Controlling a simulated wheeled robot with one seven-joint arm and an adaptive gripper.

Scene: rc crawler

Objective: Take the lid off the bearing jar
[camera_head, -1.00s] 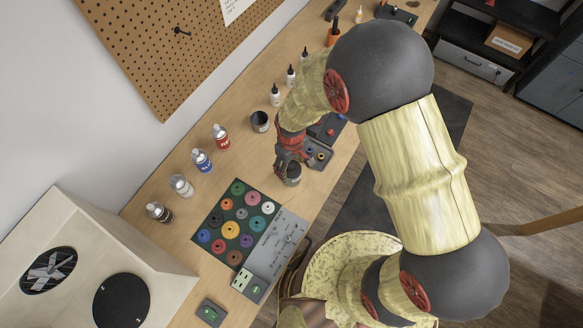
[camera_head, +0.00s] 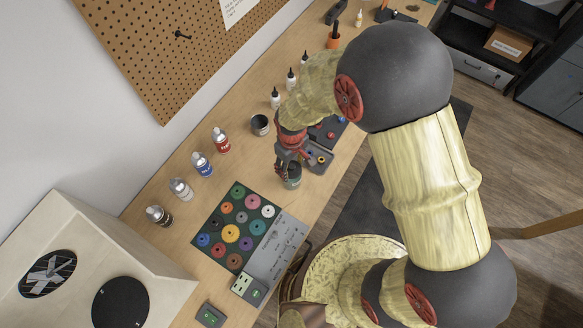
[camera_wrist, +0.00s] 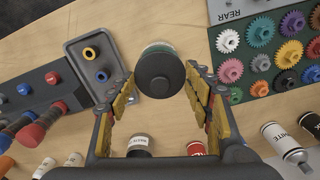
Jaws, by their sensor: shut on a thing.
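The bearing jar (camera_head: 291,182) stands on the workbench just below my gripper (camera_head: 292,160) in the head view. In the wrist view its pale greenish rim (camera_wrist: 157,48) shows past the far edge of the dark round lid (camera_wrist: 158,84). The lid has a raised round knob. My gripper (camera_wrist: 161,73) has its yellow-padded fingers on both sides of the lid, shut on it. The lid looks shifted from the jar rim in this view; any gap between them is hard to tell. The jar's lower part is largely hidden in the wrist view.
A grey tray with small rings (camera_wrist: 93,64) lies beside the jar. A board of coloured gears (camera_head: 231,228) lies on the other side.

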